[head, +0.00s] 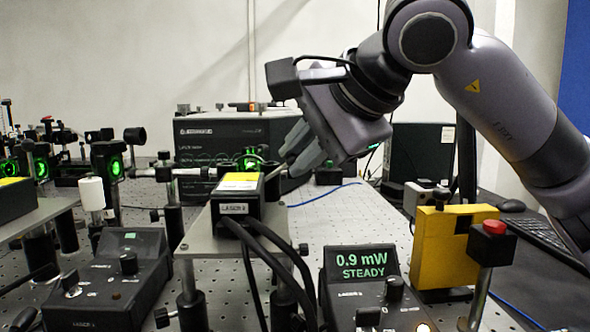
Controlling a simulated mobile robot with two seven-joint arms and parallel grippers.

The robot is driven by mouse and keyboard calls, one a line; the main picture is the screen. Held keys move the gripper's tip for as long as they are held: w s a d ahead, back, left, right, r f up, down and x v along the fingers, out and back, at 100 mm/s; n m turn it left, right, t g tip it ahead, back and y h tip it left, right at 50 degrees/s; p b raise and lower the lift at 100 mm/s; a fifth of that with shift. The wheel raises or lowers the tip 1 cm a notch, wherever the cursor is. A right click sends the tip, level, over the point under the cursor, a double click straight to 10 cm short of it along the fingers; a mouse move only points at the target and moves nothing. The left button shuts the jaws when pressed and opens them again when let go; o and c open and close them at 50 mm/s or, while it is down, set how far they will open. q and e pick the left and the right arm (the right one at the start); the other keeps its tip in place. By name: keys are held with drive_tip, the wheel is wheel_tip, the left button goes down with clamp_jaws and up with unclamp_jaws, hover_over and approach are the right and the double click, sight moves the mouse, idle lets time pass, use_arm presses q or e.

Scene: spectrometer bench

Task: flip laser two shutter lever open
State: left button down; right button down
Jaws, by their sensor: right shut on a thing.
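The laser two housing (238,209) is a black box with a yellow and white label on top, on a raised grey plate at the centre. A thin light shutter lever (275,168) shows at its far right end. My right gripper (294,160) reaches down from the upper right, with its grey fingers shut at this lever. The fingers hide part of the lever, so its exact angle is hard to tell. A green glow (250,160) shows on an optic just behind the housing. My left gripper is not in view.
A controller (362,285) in front reads 0.9 mW STEADY. A yellow block (447,246) and a red-button post (494,240) stand to the right. Black cables (275,262) run from the housing toward me. Another controller (115,280) and several optics crowd the left.

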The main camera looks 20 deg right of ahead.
drive_tip(key=shift+s+d+f+m+t+y+b, duration=0.1)
drive_tip(key=shift+d+f+m+t+y+b, duration=0.2)
drive_tip(key=shift+y+b, duration=0.4)
drive_tip(key=c, duration=1.1)
unclamp_jaws()
drive_tip(key=p+v, duration=0.1)
drive_tip(key=v, duration=0.6)
drive_tip(key=shift+a+r, duration=0.1)
